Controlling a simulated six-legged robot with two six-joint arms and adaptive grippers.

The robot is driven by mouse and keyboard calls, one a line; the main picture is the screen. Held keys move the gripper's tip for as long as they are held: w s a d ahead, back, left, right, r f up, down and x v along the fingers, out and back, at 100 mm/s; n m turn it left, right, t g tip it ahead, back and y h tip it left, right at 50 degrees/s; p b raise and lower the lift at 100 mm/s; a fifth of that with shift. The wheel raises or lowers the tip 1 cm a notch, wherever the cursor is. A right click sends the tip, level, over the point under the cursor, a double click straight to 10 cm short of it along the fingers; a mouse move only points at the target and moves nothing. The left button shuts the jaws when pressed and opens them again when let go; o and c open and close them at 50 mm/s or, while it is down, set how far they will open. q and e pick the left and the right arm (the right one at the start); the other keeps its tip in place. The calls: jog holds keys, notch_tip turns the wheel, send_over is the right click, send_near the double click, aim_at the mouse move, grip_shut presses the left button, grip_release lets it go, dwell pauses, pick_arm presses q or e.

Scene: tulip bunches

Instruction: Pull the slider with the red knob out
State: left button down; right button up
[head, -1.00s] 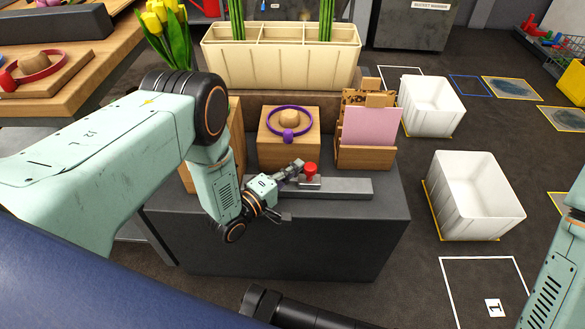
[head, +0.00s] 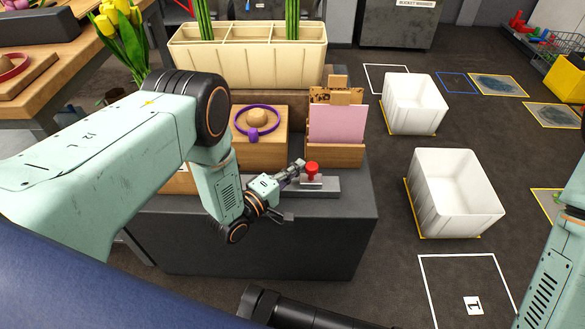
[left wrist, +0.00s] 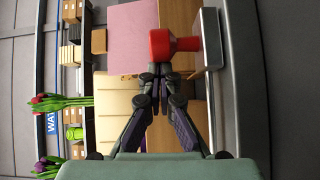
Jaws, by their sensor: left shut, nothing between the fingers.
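The red knob (head: 312,167) stands upright on a small light plate on the grey slider bar (head: 332,186), on top of the dark cabinet (head: 290,243). The bar's left part is hidden behind my gripper. My right gripper is out of view; only part of that arm shows.
Behind the bar stand a wooden block with a purple ring (head: 258,119) and a wooden holder with a pink card (head: 338,124). A cream planter (head: 247,63) is at the back. Two white bins (head: 455,195) (head: 415,103) stand on the floor to the right.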

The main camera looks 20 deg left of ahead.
pick_arm(q)
jog(key=shift+w+d, duration=0.15)
jog(key=shift+d, duration=0.2)
jog(key=shift+d+r, duration=0.1)
jog(key=shift+d, duration=0.15)
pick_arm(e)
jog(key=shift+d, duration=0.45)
pick_arm(q)
jog(key=shift+d, duration=0.1)
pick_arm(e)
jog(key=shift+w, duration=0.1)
pick_arm(q)
jog(key=shift+d, duration=0.1)
